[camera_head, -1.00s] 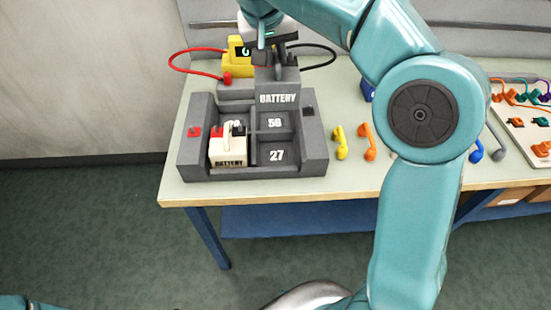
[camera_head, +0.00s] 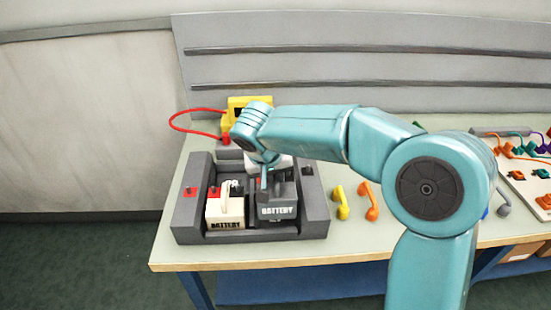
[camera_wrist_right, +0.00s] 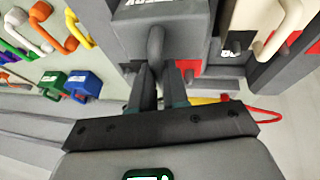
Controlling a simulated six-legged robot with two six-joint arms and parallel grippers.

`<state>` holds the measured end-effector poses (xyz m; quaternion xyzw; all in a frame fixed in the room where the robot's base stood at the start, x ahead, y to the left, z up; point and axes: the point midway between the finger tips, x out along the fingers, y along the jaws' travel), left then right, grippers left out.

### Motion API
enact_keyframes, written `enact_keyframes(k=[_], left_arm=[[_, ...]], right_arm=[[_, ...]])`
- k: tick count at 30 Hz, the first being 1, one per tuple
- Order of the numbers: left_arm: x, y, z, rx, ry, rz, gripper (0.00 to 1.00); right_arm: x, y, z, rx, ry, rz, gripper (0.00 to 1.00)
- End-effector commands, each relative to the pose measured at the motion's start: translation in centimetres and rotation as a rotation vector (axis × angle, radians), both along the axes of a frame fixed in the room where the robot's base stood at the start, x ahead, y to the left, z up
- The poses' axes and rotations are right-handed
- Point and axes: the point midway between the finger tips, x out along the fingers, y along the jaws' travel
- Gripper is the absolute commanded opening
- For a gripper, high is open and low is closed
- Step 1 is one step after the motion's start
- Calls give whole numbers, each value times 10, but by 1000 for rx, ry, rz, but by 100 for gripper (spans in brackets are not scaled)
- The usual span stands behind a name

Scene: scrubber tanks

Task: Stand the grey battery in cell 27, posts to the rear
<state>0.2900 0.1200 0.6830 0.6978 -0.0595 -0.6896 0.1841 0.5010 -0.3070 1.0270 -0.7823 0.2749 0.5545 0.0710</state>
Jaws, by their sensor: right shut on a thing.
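The grey battery (camera_head: 277,208) is upright, its "BATTERY" label facing me, over the front right part of the dark grey tray (camera_head: 317,208). It hides the number 27. Its lower edge looks a little higher than the white battery's, so it seems to be just above the cell floor. My right gripper (camera_head: 266,176) is shut on its handle, which shows between the fingers (camera_wrist_right: 158,85) in the wrist view. The battery's posts are not clear in either view. My left gripper is not in view.
The white battery (camera_head: 226,208) stands in the tray directly left of the grey one. A yellow device (camera_head: 236,104) with a red cable (camera_head: 178,113) is behind the tray. Yellow (camera_head: 341,203) and orange (camera_head: 368,203) handles lie to its right. The floor at left is clear.

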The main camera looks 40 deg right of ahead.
Motion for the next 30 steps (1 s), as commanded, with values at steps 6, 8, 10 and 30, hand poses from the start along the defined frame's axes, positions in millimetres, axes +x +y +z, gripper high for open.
enact_keyframes(k=[6,8,10,30], left_arm=[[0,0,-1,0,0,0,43],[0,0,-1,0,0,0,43],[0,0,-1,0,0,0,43],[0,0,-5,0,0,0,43]], right_arm=[[0,-1,-16,-2,-3,1,0],[1,-1,-25,-1,-3,0,0],[1,-1,-34,-2,-4,0,0],[0,0,-49,0,0,0,40]])
